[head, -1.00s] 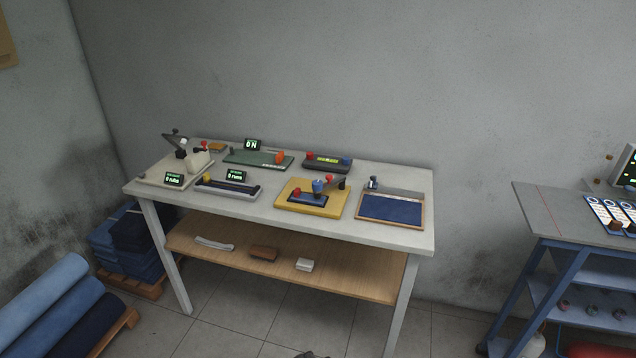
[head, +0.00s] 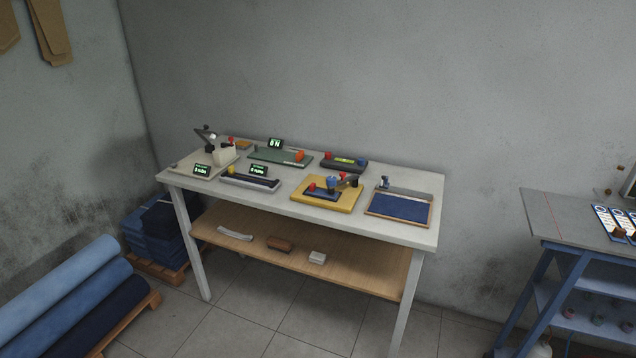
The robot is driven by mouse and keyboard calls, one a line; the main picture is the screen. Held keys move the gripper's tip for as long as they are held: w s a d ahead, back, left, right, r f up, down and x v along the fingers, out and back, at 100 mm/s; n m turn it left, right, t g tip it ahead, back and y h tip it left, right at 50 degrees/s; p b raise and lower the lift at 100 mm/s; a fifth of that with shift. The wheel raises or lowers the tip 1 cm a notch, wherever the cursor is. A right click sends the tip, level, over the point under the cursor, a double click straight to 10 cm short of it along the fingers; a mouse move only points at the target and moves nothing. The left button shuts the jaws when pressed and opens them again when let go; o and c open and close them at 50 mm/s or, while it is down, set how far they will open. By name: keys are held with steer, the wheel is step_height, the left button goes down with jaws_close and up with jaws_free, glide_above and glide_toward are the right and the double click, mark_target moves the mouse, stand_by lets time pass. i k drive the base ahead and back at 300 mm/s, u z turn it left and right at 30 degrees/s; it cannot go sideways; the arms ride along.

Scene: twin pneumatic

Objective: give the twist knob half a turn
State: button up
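Several small devices with knobs and levers stand on a white table (head: 395,232). A yellow board (head: 338,203) carries a blue knob (head: 331,181), a red knob and a dark lever. A green board (head: 270,154) has an orange-red knob (head: 299,156). From this distance I cannot tell which of these is the twist knob. My gripper is not in view.
A blue tray with a wooden rim (head: 430,213) is at the table's right end. A lower wooden shelf (head: 355,270) holds small items. Fabric rolls (head: 70,300) lie left, and a blue-framed bench (head: 560,225) stands right. Tiled floor in front looks clear.

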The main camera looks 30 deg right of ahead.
mark_target(331, 180)
steer(key=u, duration=0.35)
steer(key=k, duration=1.1)
steer(key=u, duration=0.25)
steer(key=i, duration=2.15)
steer(key=u, duration=0.1)
